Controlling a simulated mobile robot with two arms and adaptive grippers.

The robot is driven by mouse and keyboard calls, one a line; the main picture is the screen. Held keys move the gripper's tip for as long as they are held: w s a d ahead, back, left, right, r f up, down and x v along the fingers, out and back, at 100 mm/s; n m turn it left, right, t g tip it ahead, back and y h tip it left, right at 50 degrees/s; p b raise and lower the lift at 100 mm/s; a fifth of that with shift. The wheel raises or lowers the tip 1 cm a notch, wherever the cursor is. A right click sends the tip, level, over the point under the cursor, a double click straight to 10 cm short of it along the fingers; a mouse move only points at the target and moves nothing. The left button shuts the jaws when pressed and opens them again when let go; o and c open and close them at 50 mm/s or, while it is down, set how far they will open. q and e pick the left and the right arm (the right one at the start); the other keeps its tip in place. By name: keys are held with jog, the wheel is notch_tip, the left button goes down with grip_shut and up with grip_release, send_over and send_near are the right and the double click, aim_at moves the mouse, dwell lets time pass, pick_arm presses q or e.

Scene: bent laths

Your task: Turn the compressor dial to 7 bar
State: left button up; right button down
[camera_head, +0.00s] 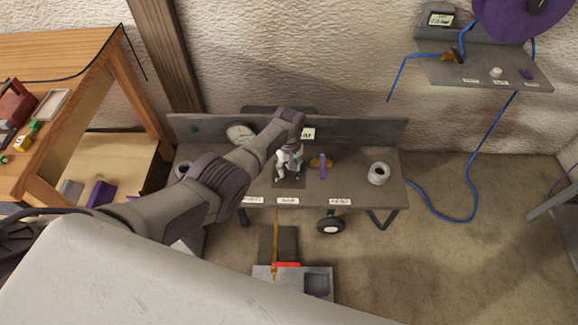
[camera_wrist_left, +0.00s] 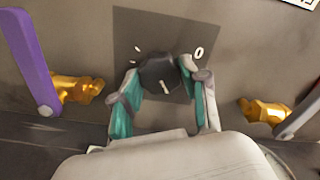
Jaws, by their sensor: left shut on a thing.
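The compressor dial (camera_wrist_left: 158,74) is a dark knob with a white pointer line, set on a dark square plate (camera_wrist_left: 130,22) in the left wrist view. A "0" shows on the plate beside it, with small white marks on the other side. The pointer faces toward my gripper's palm; the value it marks is not legible. My left gripper (camera_wrist_left: 160,85) is shut on the dial, with one teal-padded finger on each side. In the head view my left gripper (camera_head: 288,175) reaches down to the grey bench (camera_head: 225,182) and hides the dial. My right gripper is not in view.
A brass valve with a purple lever (camera_head: 322,165) stands close beside the dial. A second brass valve (camera_wrist_left: 265,111) is on its other side.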

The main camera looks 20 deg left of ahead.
pick_arm(q)
jog(key=m, duration=1.2)
jog(key=shift+m, duration=0.4)
jog(key=m, duration=1.1)
jog(key=shift+w+m, duration=0.1)
jog(key=shift+m, duration=0.4)
jog(key=o, duration=1.1)
jog(key=shift+o, duration=0.2)
jog(key=shift+r, duration=0.15)
notch_tip(320, 180, up, 12)
